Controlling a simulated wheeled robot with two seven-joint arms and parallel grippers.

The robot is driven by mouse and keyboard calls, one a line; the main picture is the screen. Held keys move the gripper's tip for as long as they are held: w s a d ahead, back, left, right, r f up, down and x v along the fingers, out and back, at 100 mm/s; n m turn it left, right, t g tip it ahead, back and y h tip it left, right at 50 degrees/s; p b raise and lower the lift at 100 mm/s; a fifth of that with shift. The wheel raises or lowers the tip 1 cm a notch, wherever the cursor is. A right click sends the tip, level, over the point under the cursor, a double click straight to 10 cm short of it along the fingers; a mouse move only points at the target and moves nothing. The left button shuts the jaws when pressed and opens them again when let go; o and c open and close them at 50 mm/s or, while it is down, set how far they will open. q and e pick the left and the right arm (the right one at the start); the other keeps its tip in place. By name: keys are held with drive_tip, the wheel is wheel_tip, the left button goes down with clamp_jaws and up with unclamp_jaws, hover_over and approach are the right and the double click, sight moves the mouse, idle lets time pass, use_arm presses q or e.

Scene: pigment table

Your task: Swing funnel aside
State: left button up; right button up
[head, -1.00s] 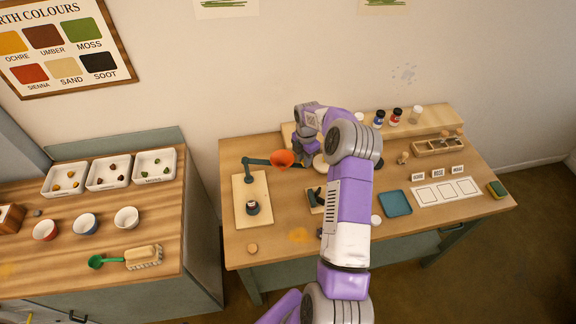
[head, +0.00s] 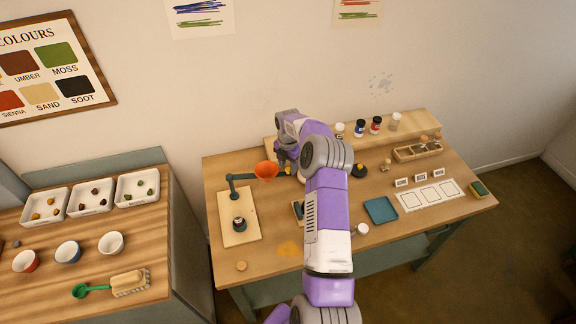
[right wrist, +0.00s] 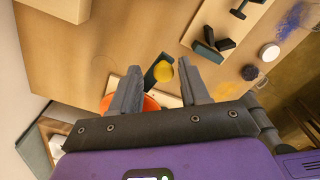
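An orange funnel (head: 265,170) hangs at the end of a teal arm (head: 242,177) on a stand post at the left of the table. My right gripper (head: 285,167) is just right of the funnel. In the right wrist view its fingers (right wrist: 160,85) are open, one on each side of a yellow knob (right wrist: 162,72) on a teal bar. No contact is clear there. The funnel shows partly behind the fingers (right wrist: 151,103). My left gripper is out of view.
A blue tray (head: 380,210) and a white card (head: 432,195) lie on the table's right. Several jars (head: 376,125) stand on the back shelf. A side table at left holds bowls (head: 111,243) and white trays (head: 137,188). My right forearm hides the table's middle.

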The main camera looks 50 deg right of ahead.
wheel_tip(320, 180, up, 8)
drive_tip(key=shift+f+b, duration=0.25)
drive_tip(key=shift+b, duration=0.1)
idle(0.4)
drive_tip(key=shift+f, duration=0.1)
idle(0.4)
